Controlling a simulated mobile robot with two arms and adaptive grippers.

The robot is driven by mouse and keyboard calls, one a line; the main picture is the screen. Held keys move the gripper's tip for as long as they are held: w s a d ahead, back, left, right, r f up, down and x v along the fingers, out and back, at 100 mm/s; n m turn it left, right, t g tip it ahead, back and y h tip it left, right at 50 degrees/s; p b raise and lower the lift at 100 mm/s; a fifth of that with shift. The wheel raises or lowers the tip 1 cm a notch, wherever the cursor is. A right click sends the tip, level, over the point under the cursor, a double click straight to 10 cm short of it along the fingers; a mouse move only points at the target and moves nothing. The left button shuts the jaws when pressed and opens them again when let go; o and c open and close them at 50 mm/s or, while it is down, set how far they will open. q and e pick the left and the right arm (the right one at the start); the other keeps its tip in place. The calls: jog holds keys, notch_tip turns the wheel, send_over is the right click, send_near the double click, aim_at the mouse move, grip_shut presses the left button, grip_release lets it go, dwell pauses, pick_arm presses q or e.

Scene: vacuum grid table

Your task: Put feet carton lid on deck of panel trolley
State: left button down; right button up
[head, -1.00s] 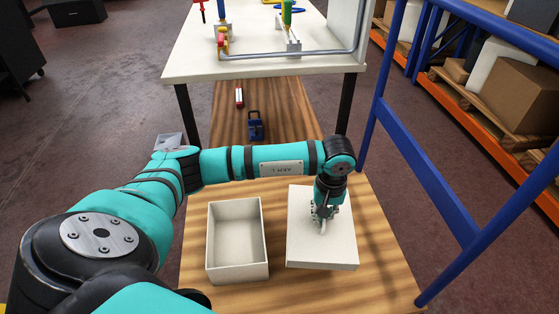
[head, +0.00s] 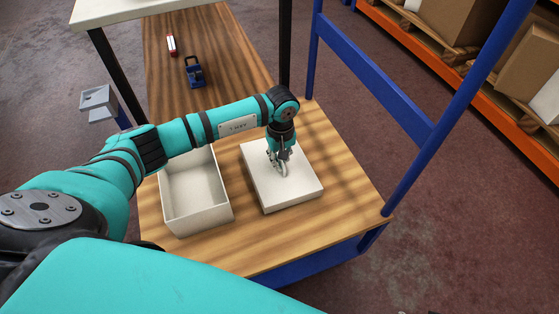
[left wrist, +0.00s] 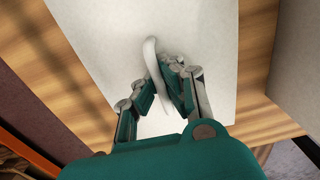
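The feet carton lid (head: 262,188) is a white flat square piece with a curved white handle on top. It lies on, or just above, the wooden deck of the panel trolley (head: 335,170), right of the open carton. My left gripper (head: 280,168) points down at the middle of the lid. In the left wrist view its fingers (left wrist: 165,85) are close together with the lid's handle (left wrist: 151,60) between them. The lid's underside is hidden. My right gripper is not in view.
The open white carton (head: 222,215) stands empty on the deck, left of the lid. A blue trolley frame (head: 375,75) rises at the right. A blue clamp-like item (head: 194,74) and a red-and-white item (head: 171,47) lie farther back on the wood. Shelves with boxes stand at the right.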

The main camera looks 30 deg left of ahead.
pick_arm(q)
jog(key=shift+f, duration=0.3)
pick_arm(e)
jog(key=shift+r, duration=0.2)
pick_arm(q)
jog(key=c, duration=2)
grip_release()
jog(key=shift+c, duration=0.2)
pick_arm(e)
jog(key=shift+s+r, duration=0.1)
pick_arm(q)
jog(key=o, duration=0.6)
jog(key=shift+c, duration=0.2)
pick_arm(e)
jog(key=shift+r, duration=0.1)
pick_arm(q)
jog(key=shift+r, duration=0.45)
notch_tip(320, 180, up, 11)
jog(key=p, duration=0.2)
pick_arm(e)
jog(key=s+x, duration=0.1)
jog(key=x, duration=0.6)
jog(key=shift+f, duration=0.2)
